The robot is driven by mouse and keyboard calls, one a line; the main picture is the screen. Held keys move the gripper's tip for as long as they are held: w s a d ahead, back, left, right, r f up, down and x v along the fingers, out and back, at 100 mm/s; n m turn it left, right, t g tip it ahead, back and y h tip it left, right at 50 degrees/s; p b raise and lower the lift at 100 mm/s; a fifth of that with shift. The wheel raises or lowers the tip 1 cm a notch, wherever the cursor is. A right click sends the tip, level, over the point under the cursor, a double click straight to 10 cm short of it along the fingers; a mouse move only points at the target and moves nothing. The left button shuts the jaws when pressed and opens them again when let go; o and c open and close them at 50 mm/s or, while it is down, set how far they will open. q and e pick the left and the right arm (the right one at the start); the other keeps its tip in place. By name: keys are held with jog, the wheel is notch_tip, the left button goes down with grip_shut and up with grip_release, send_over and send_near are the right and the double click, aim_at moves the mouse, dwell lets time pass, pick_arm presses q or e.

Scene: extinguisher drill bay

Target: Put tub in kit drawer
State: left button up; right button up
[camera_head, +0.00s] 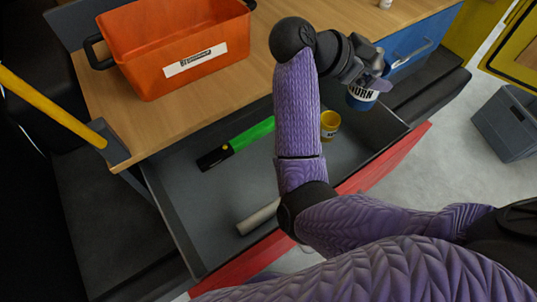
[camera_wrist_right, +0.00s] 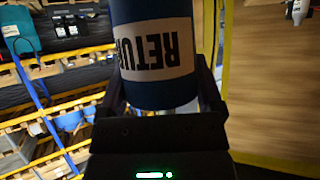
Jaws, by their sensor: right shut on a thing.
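A blue tub (camera_head: 362,96) with a white label is held upright over the right end of the open drawer in the head view. In the right wrist view the tub (camera_wrist_right: 158,85) sits between the fingers, its label reading "RETU…" upside down. My right gripper (camera_head: 372,84) is shut on it. The kit drawer (camera_head: 205,205) is pulled out, with grey walls and a red front. A small yellow tub (camera_head: 330,122) stands inside it, partly beside my arm. My left gripper is out of view.
A green and black tool (camera_head: 238,143) and a pale roll (camera_head: 258,217) lie in the drawer. An orange bin (camera_head: 180,45) stands on the wooden worktop (camera_head: 150,120). My right arm hides part of the drawer. A grey crate (camera_head: 508,125) is on the floor at right.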

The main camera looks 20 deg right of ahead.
jog(key=s+d+f+m+g, duration=0.1)
jog(key=d+f+m+g, duration=0.2)
jog(key=d+f, duration=0.45)
jog(key=shift+n+t, duration=0.7)
jog(key=shift+n, duration=0.1)
jog(key=a+f+b, duration=0.2)
jog(key=f, duration=0.5)
jog(key=w+a+f+b, duration=0.1)
jog(key=a+f+b, duration=0.1)
jog(key=f, duration=0.6)
jog(key=a+f+b, duration=0.2)
jog(key=f+b, duration=0.1)
jog(key=f, duration=0.4)
jog(key=shift+w+f, duration=0.15)
jog(key=shift+f, duration=0.15)
jog(key=shift+r, duration=0.2)
jog(key=shift+f, duration=0.15)
jog(key=o, duration=1)
jog(key=shift+o, duration=0.8)
jog(key=shift+r, duration=0.25)
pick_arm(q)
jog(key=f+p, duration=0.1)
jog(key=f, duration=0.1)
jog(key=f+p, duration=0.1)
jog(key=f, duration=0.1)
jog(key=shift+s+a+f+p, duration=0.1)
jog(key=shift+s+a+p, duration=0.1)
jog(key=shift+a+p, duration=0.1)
pick_arm(e)
jog(key=v, duration=1.2)
